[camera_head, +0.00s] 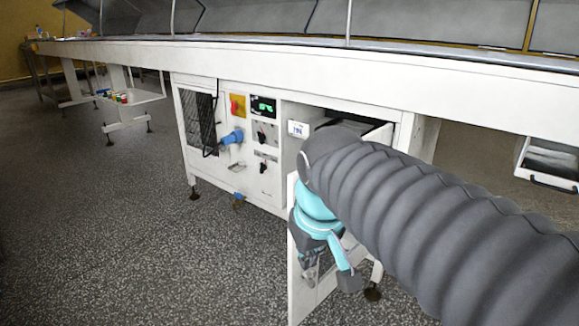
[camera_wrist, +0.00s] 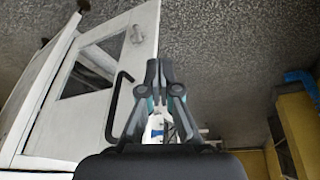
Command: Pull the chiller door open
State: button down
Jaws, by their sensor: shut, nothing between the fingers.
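The white chiller door (camera_head: 297,268) stands swung out from the cabinet (camera_head: 268,188) in the head view, seen nearly edge-on and partly hidden by my arm. In the wrist view the door (camera_wrist: 70,122) fills the left side, with a dark window and a black bar handle (camera_wrist: 116,104). My gripper (camera_wrist: 158,66) is shut and empty, apart from the handle and just to its right in the picture. In the head view my gripper (camera_head: 311,272) hangs low by the door, its fingertips hard to make out.
The cabinet front carries a blue connector (camera_head: 232,137), a yellow-backed red switch (camera_head: 237,106) and a green display (camera_head: 263,106). A long white conveyor frame (camera_head: 200,56) runs above. A white box (camera_head: 549,162) hangs at right.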

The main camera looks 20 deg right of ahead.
aim_at(288, 181)
jog(key=w+r+n+g+p, duration=0.25)
jog(key=w+r+p, duration=0.35)
jog(key=w+r, duration=0.65)
jog(key=w+a+r+n+g+h+p, duration=0.15)
jog(key=w+g, duration=0.25)
jog(key=w, duration=0.6)
jog(key=shift+s+d+f+b, duration=0.4)
jog(key=shift+s+f, duration=0.55)
jog(key=shift+f, duration=0.55)
jog(key=shift+s+d+f+b, duration=0.15)
jog(key=shift+s+d+f, duration=0.3)
jog(key=shift+s+f, duration=0.85)
jog(key=shift+s+d+f+b, duration=0.3)
jog(key=shift+s+d+f, duration=0.25)
jog(key=shift+f, duration=1.2)
jog(key=shift+s+a, duration=0.1)
jog(key=shift+s, duration=0.05)
